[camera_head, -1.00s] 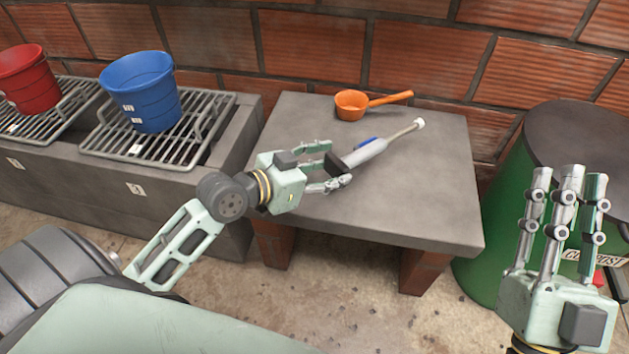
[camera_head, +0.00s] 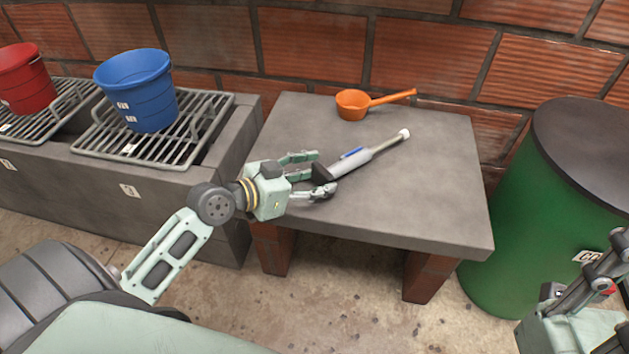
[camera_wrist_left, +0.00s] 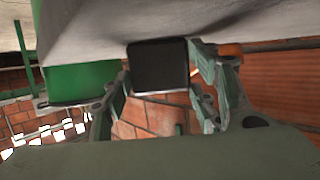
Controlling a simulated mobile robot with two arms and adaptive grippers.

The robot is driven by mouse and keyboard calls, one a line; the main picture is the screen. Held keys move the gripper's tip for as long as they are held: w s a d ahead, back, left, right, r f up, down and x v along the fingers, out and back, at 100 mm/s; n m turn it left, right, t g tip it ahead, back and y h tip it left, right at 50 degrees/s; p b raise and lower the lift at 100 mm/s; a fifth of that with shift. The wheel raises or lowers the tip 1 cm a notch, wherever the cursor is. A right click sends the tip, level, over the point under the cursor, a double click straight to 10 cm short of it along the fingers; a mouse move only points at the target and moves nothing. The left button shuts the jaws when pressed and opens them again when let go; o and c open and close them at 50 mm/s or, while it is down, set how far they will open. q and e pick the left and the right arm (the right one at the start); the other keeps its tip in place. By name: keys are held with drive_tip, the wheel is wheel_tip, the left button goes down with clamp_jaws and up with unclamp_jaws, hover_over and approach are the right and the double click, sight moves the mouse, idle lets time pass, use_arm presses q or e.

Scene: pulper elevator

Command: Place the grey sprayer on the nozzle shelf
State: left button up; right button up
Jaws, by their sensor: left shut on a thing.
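The grey sprayer (camera_head: 350,162) has a black end, a blue part and a thin wand with a white tip. It slants over the grey table, tip toward the back right. My left gripper (camera_head: 321,175) is shut on its black end at the table's left side. In the left wrist view the black end (camera_wrist_left: 159,66) sits between the fingers (camera_wrist_left: 160,90). I cannot tell whether the sprayer touches the table top. My right gripper (camera_head: 600,275) is at the lower right, partly cut off and away from the sprayer. I cannot make out a nozzle shelf.
The table (camera_head: 430,205) also bears an orange ladle (camera_head: 352,105) at its back. A green bin (camera_head: 540,220) stands to the right. At left, a blue bucket (camera_head: 140,95) and a red bucket (camera_head: 25,80) stand on metal racks. A brick wall is behind.

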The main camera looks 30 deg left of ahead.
use_arm(q)
drive_tip(key=shift+r, duration=0.1)
drive_tip(key=o, duration=1.5)
drive_tip(key=shift+f, duration=0.2)
